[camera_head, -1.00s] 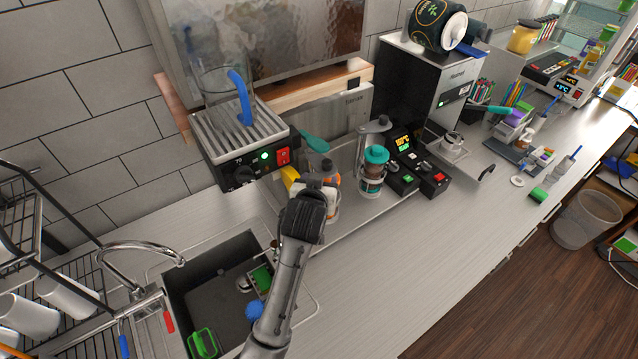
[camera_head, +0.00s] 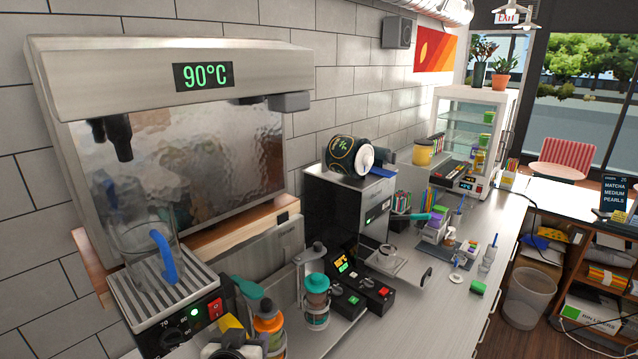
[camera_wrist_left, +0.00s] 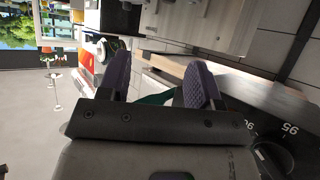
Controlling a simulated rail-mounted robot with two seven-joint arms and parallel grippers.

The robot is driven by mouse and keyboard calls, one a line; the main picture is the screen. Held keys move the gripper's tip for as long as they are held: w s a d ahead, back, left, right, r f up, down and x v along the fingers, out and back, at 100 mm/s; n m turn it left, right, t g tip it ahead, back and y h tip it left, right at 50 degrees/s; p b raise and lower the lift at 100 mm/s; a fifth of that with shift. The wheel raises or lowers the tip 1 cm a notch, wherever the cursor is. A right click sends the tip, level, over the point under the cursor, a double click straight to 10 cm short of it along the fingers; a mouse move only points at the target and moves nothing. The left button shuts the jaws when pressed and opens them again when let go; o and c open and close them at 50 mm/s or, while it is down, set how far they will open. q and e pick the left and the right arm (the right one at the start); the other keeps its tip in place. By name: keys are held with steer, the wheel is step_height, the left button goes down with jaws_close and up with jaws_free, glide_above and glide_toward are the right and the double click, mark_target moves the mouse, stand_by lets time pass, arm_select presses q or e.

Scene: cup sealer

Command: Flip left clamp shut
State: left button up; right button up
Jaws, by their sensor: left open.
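My left gripper (camera_head: 235,346) is at the bottom edge of the head view, cut off by the frame, just left of an orange shaker (camera_head: 270,332). In the left wrist view its two dark padded fingers (camera_wrist_left: 160,78) are apart, with a teal strip (camera_wrist_left: 155,98) showing between them. A second shaker with a teal lid (camera_head: 317,285) stands to the right. A grey upright piece (camera_head: 313,262), possibly a clamp arm, rises behind it. I cannot clearly make out the left clamp near the orange shaker. My right gripper is in neither view.
A hot-water machine (camera_head: 170,62) with a glass jug on its drip grate (camera_head: 165,300) stands at the left. A teal spoon (camera_head: 246,288) rises behind my gripper.

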arm_select(q)
steer(key=s+a+f+g+p, duration=0.1)
steer(key=s+a+f+g, duration=0.1)
steer(key=s+f, duration=0.5)
steer(key=s+a+f+m+g+p, duration=0.1)
steer(key=s+f, duration=0.5)
steer(key=s, duration=1.2)
steer(key=s+a+f+g+p, duration=0.2)
steer(key=s+a+f+g, duration=0.3)
steer(key=s, duration=0.7)
step_height(320, 180, down, 3)
steer(key=shift+s+r+m+y+p, duration=0.15)
steer(key=shift+m+y+p, duration=0.15)
steer(key=shift+p, duration=0.1)
